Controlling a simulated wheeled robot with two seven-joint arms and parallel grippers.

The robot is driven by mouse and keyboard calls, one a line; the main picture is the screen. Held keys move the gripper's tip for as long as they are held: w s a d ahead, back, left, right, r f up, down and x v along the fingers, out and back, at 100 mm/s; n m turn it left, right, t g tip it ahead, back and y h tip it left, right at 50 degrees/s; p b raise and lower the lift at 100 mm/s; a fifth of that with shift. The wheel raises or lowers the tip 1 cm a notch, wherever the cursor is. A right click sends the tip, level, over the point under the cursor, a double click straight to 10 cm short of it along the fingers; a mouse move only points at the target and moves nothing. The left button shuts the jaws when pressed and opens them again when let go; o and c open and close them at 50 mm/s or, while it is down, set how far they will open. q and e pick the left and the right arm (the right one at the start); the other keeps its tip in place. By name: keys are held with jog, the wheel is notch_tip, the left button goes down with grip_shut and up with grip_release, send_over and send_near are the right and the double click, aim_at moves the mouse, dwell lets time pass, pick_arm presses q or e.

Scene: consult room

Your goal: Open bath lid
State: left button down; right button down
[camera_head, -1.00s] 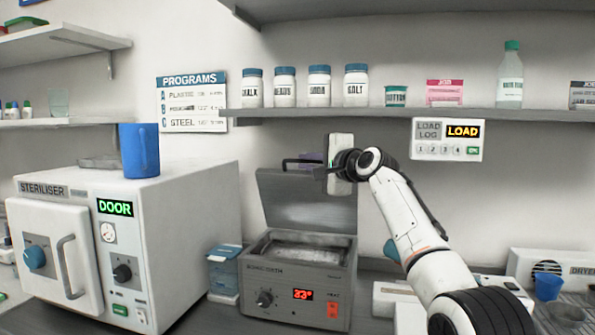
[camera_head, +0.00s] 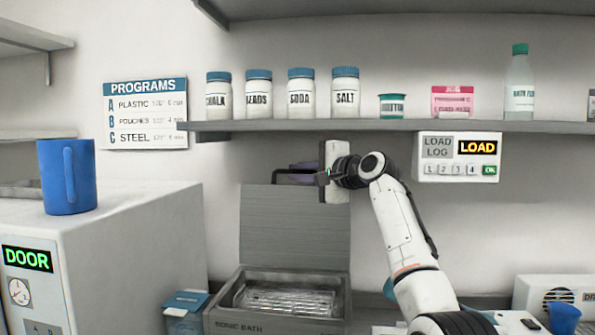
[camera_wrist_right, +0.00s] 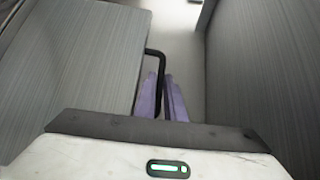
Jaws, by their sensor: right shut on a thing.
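The sonic bath (camera_head: 278,319) stands on the counter with its grey lid (camera_head: 295,228) raised about upright at the back. The open basin shows a metal basket (camera_head: 290,298) inside. The lid's black handle (camera_head: 284,172) is at the lid's top edge, below the shelf. My right gripper (camera_head: 305,173) is at this handle, its purple fingers partly hidden. In the right wrist view the black handle (camera_wrist_right: 150,53) runs down between the purple fingers (camera_wrist_right: 166,98), which are shut on it, and the lid (camera_wrist_right: 80,65) fills the left side. My left gripper is not in view.
A shelf (camera_head: 400,126) with jars and a bottle runs just above my right gripper. The load log panel (camera_head: 456,158) hangs to the right. The steriliser (camera_head: 130,240) stands left with a blue mug (camera_head: 67,178) on top. The wall is close behind the lid.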

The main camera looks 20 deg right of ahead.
jog(key=shift+d+r+t, duration=0.15)
jog(key=shift+d+r, duration=0.05)
jog(key=shift+r, duration=0.45)
jog(key=shift+d+r+t, duration=0.15)
jog(key=shift+r, duration=0.45)
jog(key=c, duration=2.3)
grip_release()
jog(key=o, duration=0.5)
jog(key=shift+w+f, duration=0.1)
jog(key=shift+w, duration=0.1)
jog(key=shift+c, duration=0.2)
jog(key=shift+s+f, duration=0.1)
jog(key=shift+f, duration=0.05)
jog(key=shift+s+d, duration=0.1)
jog(key=shift+s, duration=0.1)
jog(key=b+v, duration=0.3)
jog(key=v, duration=0.6)
jog(key=shift+s+f, duration=0.2)
jog(key=shift+s, duration=0.1)
